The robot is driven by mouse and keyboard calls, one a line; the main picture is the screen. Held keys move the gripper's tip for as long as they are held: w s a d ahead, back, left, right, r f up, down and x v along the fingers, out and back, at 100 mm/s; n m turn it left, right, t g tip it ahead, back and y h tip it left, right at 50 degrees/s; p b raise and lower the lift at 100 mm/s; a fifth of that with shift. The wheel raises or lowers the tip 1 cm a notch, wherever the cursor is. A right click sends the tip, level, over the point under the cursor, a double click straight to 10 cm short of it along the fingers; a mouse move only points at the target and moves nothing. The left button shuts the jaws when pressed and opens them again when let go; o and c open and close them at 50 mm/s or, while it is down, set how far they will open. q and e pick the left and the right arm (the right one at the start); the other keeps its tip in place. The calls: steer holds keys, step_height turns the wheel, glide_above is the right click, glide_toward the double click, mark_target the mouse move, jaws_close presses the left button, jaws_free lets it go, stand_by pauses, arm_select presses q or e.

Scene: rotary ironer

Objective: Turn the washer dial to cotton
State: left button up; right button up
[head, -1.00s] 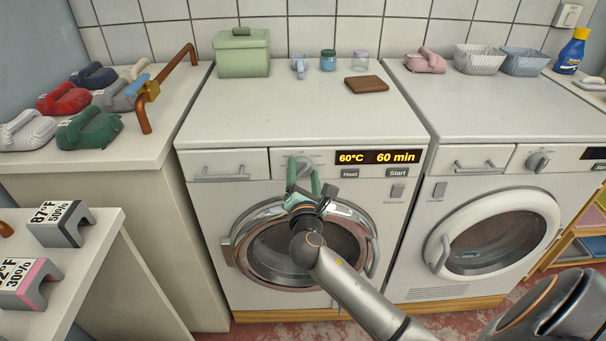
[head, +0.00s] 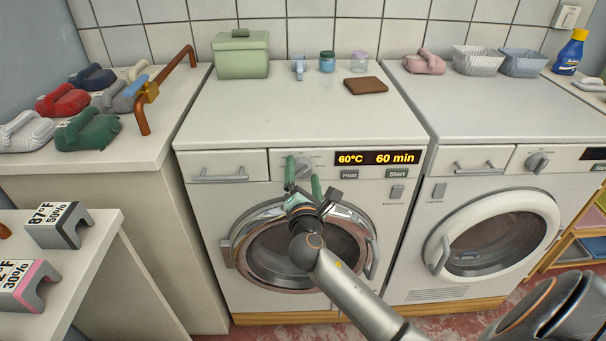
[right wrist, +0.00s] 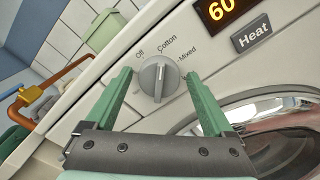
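The washer (head: 205,210) stands in the middle of the head view, with its display reading 60°C and 60 min. Its grey round dial (right wrist: 158,78) shows clearly in the right wrist view, with the labels Off, Cotton and Mixed around its upper side. The dial's raised ridge points up roughly at the Cotton label (right wrist: 167,45). My right gripper (right wrist: 160,88) is open, with one green finger on each side of the dial and a visible gap on both sides. In the head view, the right gripper (head: 303,177) partly hides the dial. My left gripper is not in view.
A second white machine (head: 415,240) stands to the right. A green box (head: 240,56), small jars and a brown wallet-like item (head: 366,86) lie on the washer top. The round washer door (head: 240,250) with its handle is below the dial, behind my right arm.

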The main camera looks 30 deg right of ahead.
steer(key=shift+o, duration=0.5)
steer(key=v, duration=1.2)
steer(key=shift+a, duration=0.15)
steer(key=shift+s+f, duration=0.1)
steer(key=shift+s, duration=0.05)
